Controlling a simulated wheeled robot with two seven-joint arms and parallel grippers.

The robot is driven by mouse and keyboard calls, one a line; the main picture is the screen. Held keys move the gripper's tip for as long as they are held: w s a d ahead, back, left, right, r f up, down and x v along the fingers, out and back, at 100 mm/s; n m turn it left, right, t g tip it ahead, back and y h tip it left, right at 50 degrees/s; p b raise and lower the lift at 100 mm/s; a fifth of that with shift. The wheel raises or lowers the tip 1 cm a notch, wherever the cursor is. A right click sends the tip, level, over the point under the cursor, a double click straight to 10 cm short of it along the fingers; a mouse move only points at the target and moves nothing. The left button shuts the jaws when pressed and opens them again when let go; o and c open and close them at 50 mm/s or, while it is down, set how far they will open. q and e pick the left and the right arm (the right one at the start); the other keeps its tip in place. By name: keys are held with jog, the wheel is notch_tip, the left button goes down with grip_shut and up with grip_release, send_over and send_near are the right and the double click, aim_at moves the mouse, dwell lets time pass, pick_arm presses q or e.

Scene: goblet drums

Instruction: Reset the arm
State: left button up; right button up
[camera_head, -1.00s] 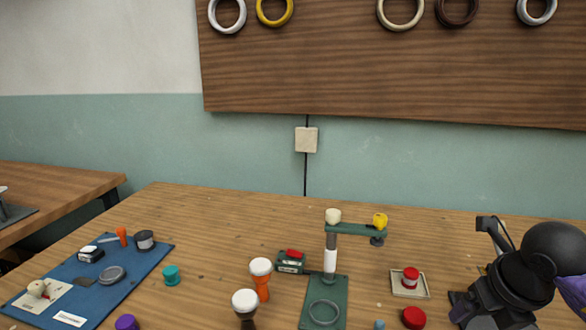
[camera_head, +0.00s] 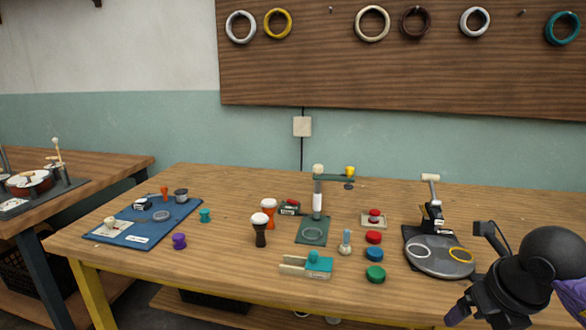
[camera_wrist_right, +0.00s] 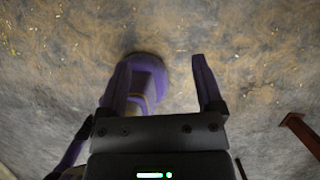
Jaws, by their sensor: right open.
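My right gripper (camera_head: 466,308) is at the lower right of the head view, in front of the table's right part, its dark wrist partly covering it. In the right wrist view, my right gripper (camera_wrist_right: 161,85) has its two purple fingers spread apart with nothing between them. It points down over a mottled grey-brown floor (camera_wrist_right: 260,60). My left gripper and arm are not in view. Two goblet drums with white heads, an orange one (camera_head: 269,208) and a dark one (camera_head: 260,232), stand on the table, apart from my gripper.
The wooden table (camera_head: 340,270) holds a blue mat (camera_head: 125,240), a green stand (camera_head: 316,200), several coloured round pieces and a dark round-based press (camera_head: 440,268) near my right arm. Rings hang on the wall board (camera_head: 330,60). A side table stands at left.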

jog(key=w+a+f+m+t+y+p, duration=0.2)
jog(key=a+f+m+y, duration=0.5)
jog(key=a+f+y, duration=0.45)
jog(key=s+d+f+m+t+h+p, duration=0.1)
jog(key=s+d+f+m+t+h, duration=0.15)
jog(key=f+m, duration=0.45)
jog(key=s+d+f+m+t+h, duration=0.2)
jog(key=s+f+m+t+h, duration=0.15)
jog(key=f+m, duration=0.35)
jog(key=s+d+f+m+g+h+p, duration=0.1)
jog(key=s+f+m+g+h, duration=0.15)
jog(key=s+f, duration=0.4)
jog(key=s+d+f+m+g+h, duration=0.1)
jog(key=s+f+m+g+h, duration=0.2)
jog(key=s, duration=0.7)
jog(key=s+d+f+m+g+h+p, duration=0.1)
jog(key=s+f+m+g, duration=0.3)
jog(key=s, duration=0.4)
jog(key=s+a+f+m+g, duration=0.2)
jog(key=s+g, duration=0.1)
jog(key=s, duration=1)
jog(key=shift+s+f, duration=0.2)
jog(key=shift+f, duration=0.05)
jog(key=shift+m, duration=0.25)
